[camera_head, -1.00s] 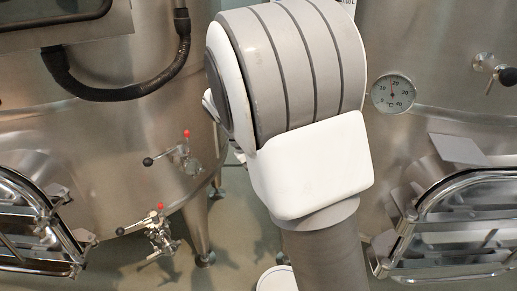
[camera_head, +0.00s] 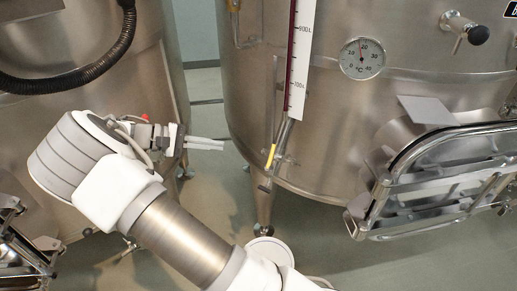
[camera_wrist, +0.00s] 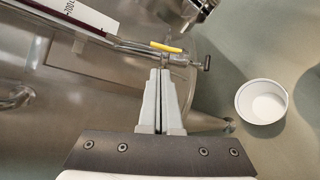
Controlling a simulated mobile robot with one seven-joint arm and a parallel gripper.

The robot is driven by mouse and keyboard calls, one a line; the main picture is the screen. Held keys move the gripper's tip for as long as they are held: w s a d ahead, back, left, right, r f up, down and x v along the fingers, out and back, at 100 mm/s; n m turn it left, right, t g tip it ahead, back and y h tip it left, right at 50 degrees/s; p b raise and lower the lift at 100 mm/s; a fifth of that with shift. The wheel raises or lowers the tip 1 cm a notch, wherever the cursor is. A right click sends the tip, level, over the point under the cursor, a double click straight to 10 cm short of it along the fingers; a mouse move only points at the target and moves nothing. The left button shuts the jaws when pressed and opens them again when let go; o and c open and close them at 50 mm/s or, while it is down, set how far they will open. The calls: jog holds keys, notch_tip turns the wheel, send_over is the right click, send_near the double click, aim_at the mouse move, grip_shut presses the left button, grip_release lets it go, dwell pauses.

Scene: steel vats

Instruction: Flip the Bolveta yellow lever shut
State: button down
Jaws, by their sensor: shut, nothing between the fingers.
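The yellow lever (camera_head: 271,156) is on a valve fitting at the foot of the level gauge on the right-hand vat (camera_head: 325,145). In the wrist view the yellow lever (camera_wrist: 166,47) lies just beyond my fingertips, roughly crosswise to them. My gripper (camera_head: 222,145) points right toward the lever, a gap apart from it in the head view. In the wrist view my gripper (camera_wrist: 160,71) has its fingers together with nothing between them. Whether the fingertips touch the lever cannot be told from the wrist view.
A gauge strip (camera_head: 299,60) rises above the lever. A dial thermometer (camera_head: 362,58) and an open-framed hatch (camera_head: 440,175) are on the same vat. Another vat (camera_head: 90,60) stands left. A white round bowl (camera_wrist: 262,101) is on the floor, which is clear around it.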

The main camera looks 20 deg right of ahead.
aim_at(271, 155)
jog(key=shift+d, duration=0.1)
jog(key=x, duration=1.4)
